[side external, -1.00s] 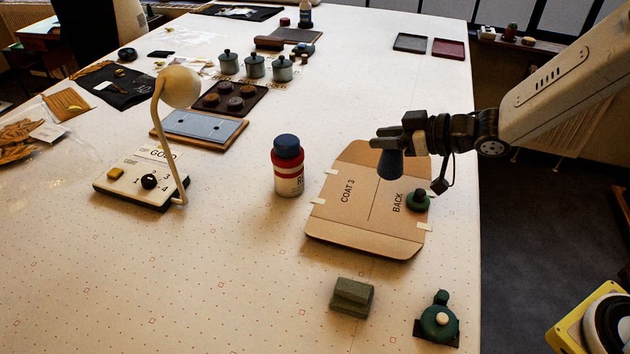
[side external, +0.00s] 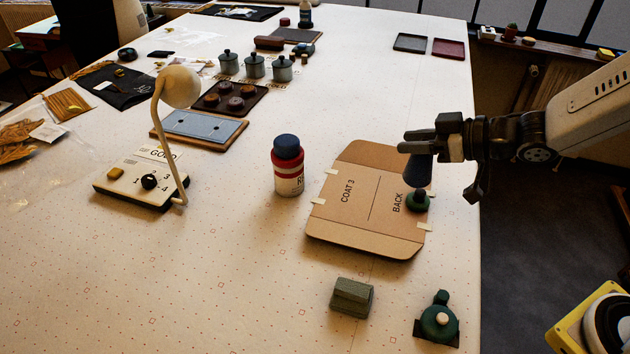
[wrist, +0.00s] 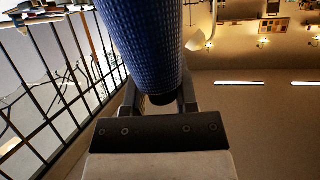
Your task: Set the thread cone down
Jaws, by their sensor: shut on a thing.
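The thread cone (side external: 417,172) is dark blue, upright, wide end down. My gripper (side external: 410,146) is shut on its upper part, over the right part of the cardboard pattern piece. In the wrist view the blue ribbed cone (wrist: 143,42) fills the upper middle, its narrow end between my fingers (wrist: 160,100). A round green stand (side external: 417,204) with a dark top sits on the cardboard, just below the cone in the side view. I cannot tell whether the cone touches it or hangs nearer or farther.
The cardboard piece (side external: 358,222) reads COAT 3 and BACK. A blue-capped bottle (side external: 288,178) stands left of it. A grey-green block (side external: 352,298) and a green item with a pale knob (side external: 439,320) lie in front. The table's right edge is close.

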